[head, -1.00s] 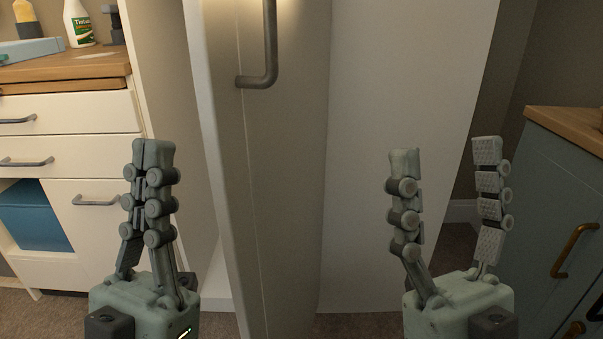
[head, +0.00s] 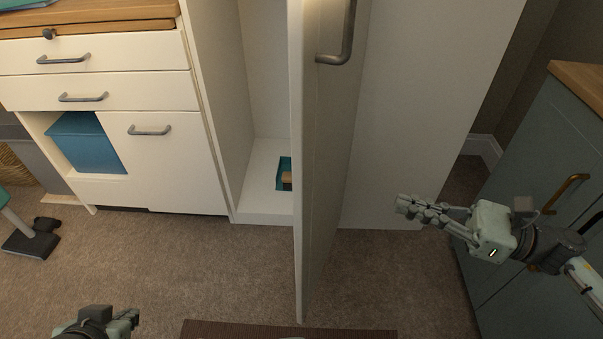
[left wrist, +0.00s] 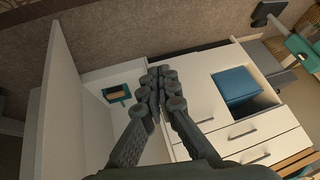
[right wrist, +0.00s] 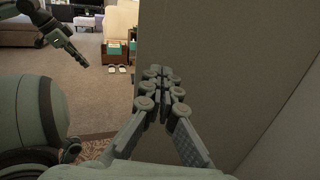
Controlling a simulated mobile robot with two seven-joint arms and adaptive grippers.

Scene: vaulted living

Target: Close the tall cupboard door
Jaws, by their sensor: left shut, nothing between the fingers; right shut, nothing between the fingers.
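The tall cupboard (head: 262,205) is white and stands open. Its door (head: 325,170) juts out toward me nearly edge-on, with a grey bar handle (head: 345,40) on the outer face. My right gripper (head: 402,204) is shut and empty, to the right of the door and pointing left at its outer face, with a gap between. In the right wrist view a broad grey-brown panel, likely the door (right wrist: 215,70), stands beyond the fingers (right wrist: 158,74). My left gripper (head: 130,318) is shut and empty, low at the left. In the left wrist view the door (left wrist: 55,105) is at the left.
A teal item (head: 283,172) with a wooden piece lies on the cupboard floor. White drawers (head: 90,95) with a blue bin (head: 87,140) stand left. A blue-grey cabinet (head: 530,190) is close behind my right gripper. Carpet before the door is clear; a dark mat (head: 290,329) lies in front.

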